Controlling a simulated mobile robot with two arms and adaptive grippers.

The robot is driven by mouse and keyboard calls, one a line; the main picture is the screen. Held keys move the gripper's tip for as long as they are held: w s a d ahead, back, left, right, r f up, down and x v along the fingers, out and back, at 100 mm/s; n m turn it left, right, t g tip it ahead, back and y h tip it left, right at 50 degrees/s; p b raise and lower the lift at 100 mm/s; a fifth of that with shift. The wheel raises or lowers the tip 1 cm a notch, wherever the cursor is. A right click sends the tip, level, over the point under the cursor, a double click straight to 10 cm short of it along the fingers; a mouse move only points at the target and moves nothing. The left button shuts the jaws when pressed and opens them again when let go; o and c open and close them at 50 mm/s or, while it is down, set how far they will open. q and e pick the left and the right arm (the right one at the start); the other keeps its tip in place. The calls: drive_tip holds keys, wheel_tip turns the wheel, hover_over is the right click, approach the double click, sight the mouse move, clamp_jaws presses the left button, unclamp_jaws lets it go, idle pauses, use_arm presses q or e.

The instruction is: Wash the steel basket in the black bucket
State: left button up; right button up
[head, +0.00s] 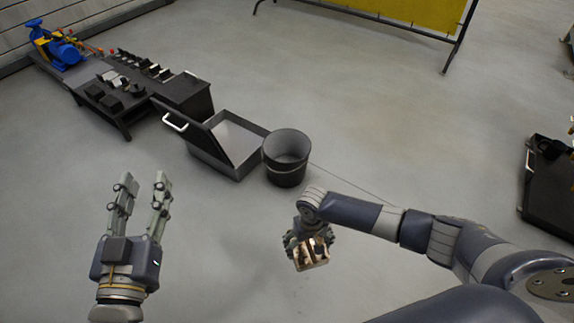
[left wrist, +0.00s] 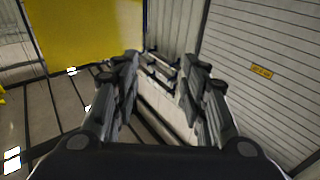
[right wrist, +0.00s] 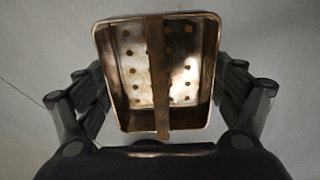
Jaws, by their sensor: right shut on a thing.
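The steel basket (right wrist: 190,75) is a small open box with a perforated floor and a bar across its middle, with brownish stains on it. My right gripper (right wrist: 160,100) is shut on it; in the head view the basket (head: 312,256) hangs at the end of my right arm, over bare floor. The black bucket (head: 286,172) stands on the floor behind and a little left of the basket, apart from it. The bucket's contents cannot be made out. My left gripper (head: 142,185) is open and empty at the left, fingers pointing up.
An open grey parts-washer tray (head: 237,172) with a raised lid stands against the bucket's left. A low dark bench (head: 127,128) with several small parts and a blue pump (head: 62,50) lie further left. A black cart (head: 545,190) stands at right. The middle floor is clear.

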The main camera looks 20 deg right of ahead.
sight(308, 242)
drive_tip(key=shift+r+p, duration=1.15)
drive_tip(key=shift+p, duration=0.2)
drive_tip(key=shift+r+p, duration=0.2)
drive_tip(key=shift+p, duration=0.1)
use_arm(q)
drive_tip(key=s+a+f+g+y, duration=0.2)
drive_tip(key=s+f+g, duration=0.4)
drive_tip(key=f, duration=0.3)
drive_tip(key=s+a+f+g+y+p, duration=0.1)
drive_tip(key=s+a+f+g+y, duration=0.1)
drive_tip(key=s+a+f+g, duration=0.2)
drive_tip(key=shift+s+a+f+n+g, duration=0.15)
drive_tip(key=shift+s+f+n+g, duration=0.25)
drive_tip(key=shift+s+f+g, duration=1.9)
use_arm(e)
drive_tip(key=shift+r, duration=0.65)
use_arm(q)
drive_tip(key=shift+w+f+t+p, duration=0.3)
drive_tip(key=shift+w+f+t, duration=0.2)
drive_tip(key=shift+t, duration=0.3)
